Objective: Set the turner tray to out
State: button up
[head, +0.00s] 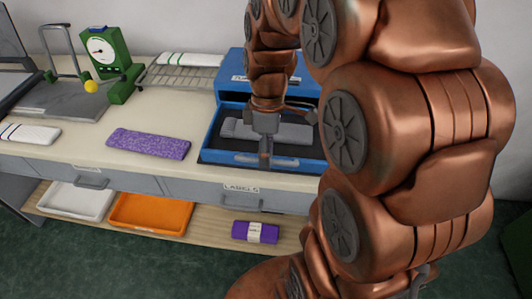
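The turner is a blue box (232,80) at the back of the counter. Its blue-rimmed tray (204,152) extends out from the front over the counter, with a dark bed and a folded grey knitted piece (292,133) lying in it. A pale bar handle (243,158) runs along the tray's front edge. My gripper (266,155) points down at the middle of this handle, overlapping it in the view. The fingers are small and seen end-on, so their opening and any grip on the handle cannot be told. My arm hides the right side of the turner and tray.
A purple knitted piece (148,144) lies on the counter left of the tray. A wire rack (182,78), a green dial scale (108,60) and a grey press plate (65,100) stand behind. Grey drawers sit below; the lower shelf holds white and orange trays (150,214) and a purple bundle (255,232).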

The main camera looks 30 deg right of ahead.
jog(key=v, duration=1.1)
jog(key=shift+r, duration=0.4)
jog(key=s+a+f+m+p, duration=0.1)
jog(key=s+a+f+m, duration=0.2)
jog(key=s, duration=0.2)
jog(key=s+a+f+m+h+p, duration=0.1)
jog(key=s+a+f+m, duration=0.1)
jog(key=s, duration=0.4)
jog(key=s+a+f+m+p, duration=0.2)
jog(key=s+a+f+m, duration=0.1)
jog(key=s+m, duration=0.2)
jog(key=shift+s+a+f+h, duration=0.15)
jog(key=shift+a+f+h, duration=0.15)
jog(key=shift+a, duration=0.05)
dwell(0.5)
